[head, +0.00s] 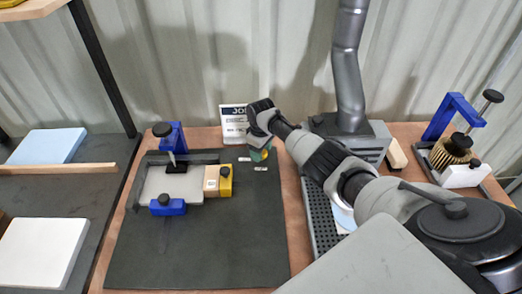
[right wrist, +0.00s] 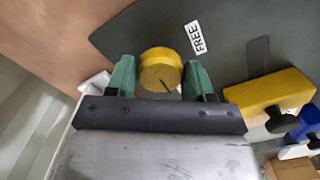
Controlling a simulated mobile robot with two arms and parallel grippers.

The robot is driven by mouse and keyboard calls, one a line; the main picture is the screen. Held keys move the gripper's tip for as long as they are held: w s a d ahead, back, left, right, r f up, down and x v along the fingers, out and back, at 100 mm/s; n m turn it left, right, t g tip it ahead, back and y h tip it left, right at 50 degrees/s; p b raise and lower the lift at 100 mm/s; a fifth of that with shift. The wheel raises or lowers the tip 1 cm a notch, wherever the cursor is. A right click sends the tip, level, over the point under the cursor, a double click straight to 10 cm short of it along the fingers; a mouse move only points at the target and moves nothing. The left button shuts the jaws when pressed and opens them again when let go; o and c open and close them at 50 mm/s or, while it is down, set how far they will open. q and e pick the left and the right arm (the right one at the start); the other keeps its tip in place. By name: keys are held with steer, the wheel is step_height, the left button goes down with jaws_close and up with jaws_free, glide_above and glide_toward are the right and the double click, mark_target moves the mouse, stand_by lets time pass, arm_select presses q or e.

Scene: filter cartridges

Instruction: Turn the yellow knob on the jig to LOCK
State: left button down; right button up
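The round yellow knob (right wrist: 160,68) is between the green fingers of my right gripper (right wrist: 160,80). Both fingers lie close against its sides, with no clear gap. A dark line on the knob points down and slightly right in the right wrist view, away from the FREE label (right wrist: 195,38). In the head view my right gripper (head: 260,153) is low over the back right of the dark jig base (head: 200,250) and largely hides the knob. I make out no LOCK label. My left gripper is not in view.
Blue clamps (head: 168,206), a grey plate (head: 170,184) and a yellow block (head: 226,181) stand on the jig, left of my right gripper. A sign (head: 234,125) stands behind. The jig's front is clear.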

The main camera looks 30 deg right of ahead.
steer(key=o, duration=0.4)
steer(key=shift+c, duration=0.2)
step_height(320, 180, up, 11)
steer(key=shift+b, duration=0.3)
steer(key=shift+f, duration=0.15)
